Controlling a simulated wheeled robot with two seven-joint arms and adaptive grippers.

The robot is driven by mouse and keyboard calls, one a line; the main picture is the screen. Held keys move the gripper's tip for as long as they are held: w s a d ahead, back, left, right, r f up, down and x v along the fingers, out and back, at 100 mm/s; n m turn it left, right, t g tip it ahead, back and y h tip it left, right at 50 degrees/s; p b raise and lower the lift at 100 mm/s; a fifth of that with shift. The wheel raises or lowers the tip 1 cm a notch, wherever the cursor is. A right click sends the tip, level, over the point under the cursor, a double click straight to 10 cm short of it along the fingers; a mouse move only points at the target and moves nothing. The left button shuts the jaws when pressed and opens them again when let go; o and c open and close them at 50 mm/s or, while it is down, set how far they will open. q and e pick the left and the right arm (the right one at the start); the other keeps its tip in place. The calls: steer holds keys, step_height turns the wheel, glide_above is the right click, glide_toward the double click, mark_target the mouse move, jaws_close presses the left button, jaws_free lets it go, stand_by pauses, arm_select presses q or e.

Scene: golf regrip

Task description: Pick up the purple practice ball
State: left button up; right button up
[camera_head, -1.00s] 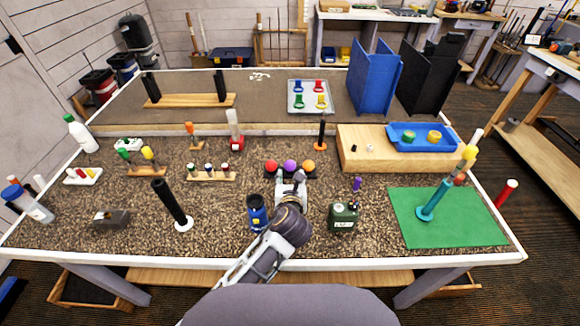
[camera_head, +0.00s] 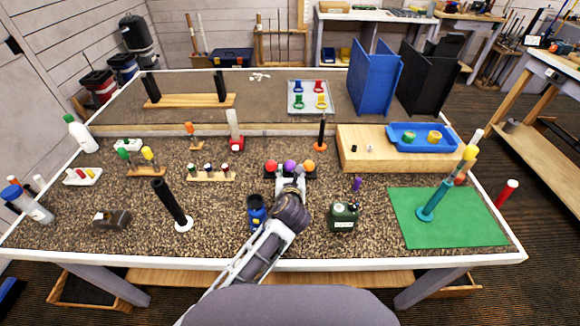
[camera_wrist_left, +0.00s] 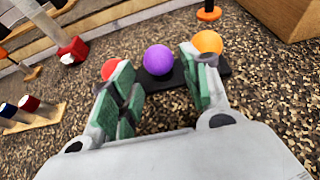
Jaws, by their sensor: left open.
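The purple practice ball (camera_head: 290,166) sits on a dark holder (camera_head: 268,174) between a red ball (camera_head: 271,167) and an orange ball (camera_head: 308,167). In the left wrist view the purple ball (camera_wrist_left: 158,59) lies just beyond the gap between my left gripper's green-padded fingers (camera_wrist_left: 160,88). In the head view my left gripper (camera_head: 291,180) is in front of the purple ball, open and empty. The left finger partly hides the red ball (camera_wrist_left: 110,68), and the right finger is close to the orange ball (camera_wrist_left: 207,43). My right gripper is not in view.
A blue container (camera_head: 256,213) stands left of my left arm and a green canister (camera_head: 343,217) right of it. A small purple item (camera_head: 357,184) stands behind the canister. A wooden block (camera_head: 385,161) is at the right, with a blue tray (camera_head: 398,146) on it.

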mark_target(290, 169)
arm_select(q)
steer(key=x, duration=0.2)
steer(key=shift+w+f, duration=0.25)
steer(key=shift+w, duration=0.05)
steer(key=shift+x, duration=0.8)
arm_select(e)
steer(key=shift+w+f, duration=0.1)
steer(key=shift+w, duration=1.1)
steer(key=shift+s, duration=0.1)
